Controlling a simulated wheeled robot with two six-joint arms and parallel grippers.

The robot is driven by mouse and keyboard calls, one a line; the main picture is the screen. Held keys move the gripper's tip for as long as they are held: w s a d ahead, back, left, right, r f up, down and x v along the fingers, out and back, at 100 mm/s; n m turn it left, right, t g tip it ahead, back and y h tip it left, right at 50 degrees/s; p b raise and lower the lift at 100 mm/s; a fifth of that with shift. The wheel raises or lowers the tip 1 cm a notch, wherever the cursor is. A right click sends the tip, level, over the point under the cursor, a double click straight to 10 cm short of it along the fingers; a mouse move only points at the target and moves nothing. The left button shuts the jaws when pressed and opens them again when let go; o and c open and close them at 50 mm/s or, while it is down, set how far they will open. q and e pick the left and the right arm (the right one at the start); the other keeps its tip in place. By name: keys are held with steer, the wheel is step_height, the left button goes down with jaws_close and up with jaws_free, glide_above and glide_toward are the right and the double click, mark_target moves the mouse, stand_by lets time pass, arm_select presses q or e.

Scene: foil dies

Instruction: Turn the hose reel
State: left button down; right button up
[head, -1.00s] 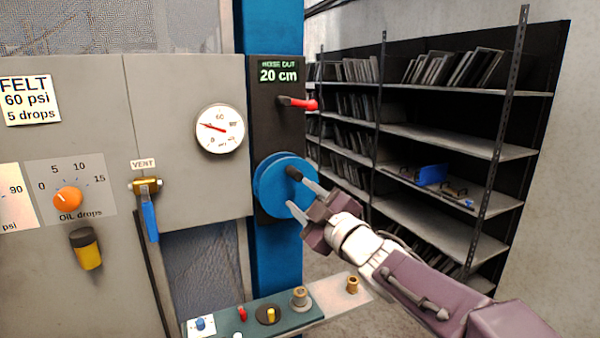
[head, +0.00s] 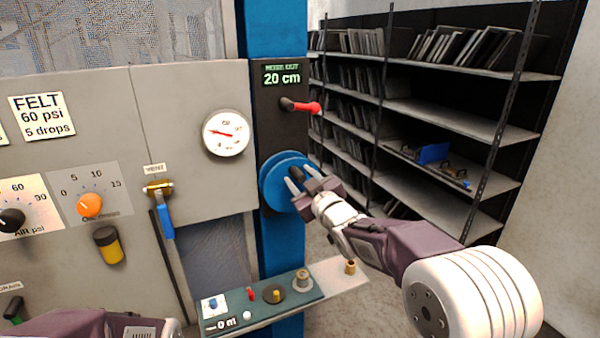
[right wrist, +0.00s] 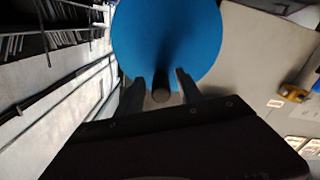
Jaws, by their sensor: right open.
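The blue hose reel (head: 279,171) is a round disc on a black panel fixed to a blue post. A dark crank knob (head: 297,174) sticks out from its face. My right gripper (head: 301,184) is open at the reel, with its fingers on either side of the knob. In the right wrist view the blue reel (right wrist: 165,30) fills the top, and the knob (right wrist: 161,92) stands between the two open fingers (right wrist: 158,82), apparently with gaps beside it. The display (head: 282,74) above reads "HOSE OUT 20 cm". Part of my left arm shows at the bottom left; its gripper is out of frame.
A red-handled lever (head: 306,107) sits above the reel. Left are a pressure gauge (head: 226,133), a vent valve with blue handle (head: 165,222) and an orange oil knob (head: 89,205). A small ledge (head: 338,278) with fittings lies below. Shelving (head: 455,130) stands behind right.

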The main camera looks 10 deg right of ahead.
jaws_close()
stand_by(1.5)
